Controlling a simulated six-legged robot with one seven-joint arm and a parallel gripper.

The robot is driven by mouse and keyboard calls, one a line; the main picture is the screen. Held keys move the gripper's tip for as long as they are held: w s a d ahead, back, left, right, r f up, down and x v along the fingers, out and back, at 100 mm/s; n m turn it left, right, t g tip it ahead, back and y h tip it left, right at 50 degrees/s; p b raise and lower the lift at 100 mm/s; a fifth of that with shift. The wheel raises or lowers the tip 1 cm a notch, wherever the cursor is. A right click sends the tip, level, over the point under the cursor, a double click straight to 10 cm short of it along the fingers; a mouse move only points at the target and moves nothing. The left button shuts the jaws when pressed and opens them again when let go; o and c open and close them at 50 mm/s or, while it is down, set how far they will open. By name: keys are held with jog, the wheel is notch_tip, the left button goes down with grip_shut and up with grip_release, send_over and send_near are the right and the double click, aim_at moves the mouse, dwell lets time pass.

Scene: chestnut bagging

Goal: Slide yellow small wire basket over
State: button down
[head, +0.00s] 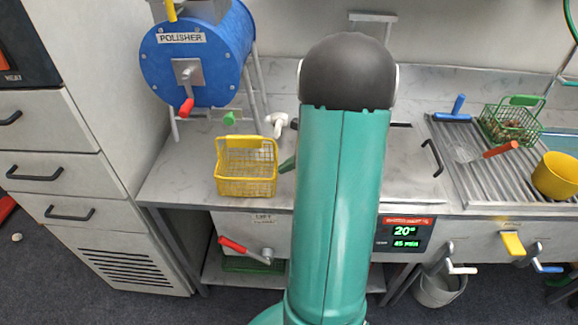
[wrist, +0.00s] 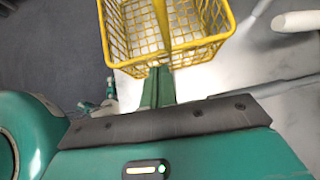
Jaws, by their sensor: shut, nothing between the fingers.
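The small yellow wire basket (head: 246,187) stands upright on the left part of the counter, below the polisher. It looks empty in the wrist view (wrist: 150,55), where its near wall faces my gripper. My gripper (head: 284,166) is shut with nothing in it, just right of the basket. In the wrist view its green fingers (wrist: 157,88) reach the basket's near wall and seem to touch it. My arm hides most of the gripper in the head view.
The blue polisher (head: 196,62) with a red crank stands behind the basket. A white tap (head: 277,122) is close behind it. The counter's front edge (head: 180,205) lies close before the basket.

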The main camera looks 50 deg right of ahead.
jog(key=shift+w, duration=0.1)
jog(key=w+a, duration=0.2)
jog(key=w, duration=0.1)
jog(key=w+a, duration=0.3)
jog(key=w, duration=0.1)
jog(key=w+a, duration=0.3)
jog(key=w, duration=0.1)
jog(key=shift+w+a, duration=0.1)
jog(key=shift+w, duration=0.05)
